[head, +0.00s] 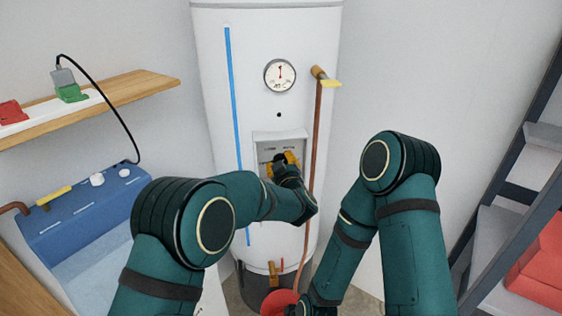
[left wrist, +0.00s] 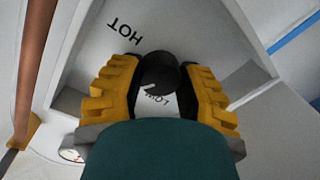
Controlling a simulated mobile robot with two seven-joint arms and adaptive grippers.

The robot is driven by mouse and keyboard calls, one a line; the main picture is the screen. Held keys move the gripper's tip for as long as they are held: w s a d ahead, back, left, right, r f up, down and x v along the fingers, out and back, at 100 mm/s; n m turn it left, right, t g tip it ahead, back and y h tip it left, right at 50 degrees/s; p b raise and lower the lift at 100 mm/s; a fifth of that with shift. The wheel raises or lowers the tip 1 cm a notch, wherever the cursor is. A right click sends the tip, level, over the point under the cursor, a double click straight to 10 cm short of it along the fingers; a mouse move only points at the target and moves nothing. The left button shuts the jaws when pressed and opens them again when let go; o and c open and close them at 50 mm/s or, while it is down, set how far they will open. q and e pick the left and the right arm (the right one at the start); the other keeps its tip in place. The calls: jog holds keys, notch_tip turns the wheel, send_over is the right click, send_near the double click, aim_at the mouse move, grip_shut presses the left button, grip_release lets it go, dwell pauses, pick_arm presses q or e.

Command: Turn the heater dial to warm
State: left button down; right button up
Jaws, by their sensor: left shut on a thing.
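The heater (head: 270,30) is a tall white tank with a recessed control panel on its front. In the left wrist view, the black round dial (left wrist: 160,70) has a white mark on its lower-left side. The printed word HOT (left wrist: 125,32) shows above it, and a partly covered label that looks like LOW (left wrist: 158,99) lies just below. My left gripper (head: 284,160) is at the panel, its yellow fingers on either side of the dial and shut on it. The warm label cannot be made out.
A copper pipe (head: 317,140) with a yellow handle runs down the heater's right side. A round gauge (head: 280,75) is above the panel. A wooden shelf (head: 140,86) and blue sink unit (head: 80,212) stand left; a dark ladder (head: 510,165) stands right.

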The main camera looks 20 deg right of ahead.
pick_arm(q)
jog(key=shift+d+r, duration=0.1)
jog(key=shift+r, duration=0.05)
dwell(0.4)
jog(key=c, duration=0.5)
grip_release()
jog(key=s, duration=0.7)
jog(key=shift+s+a, duration=0.25)
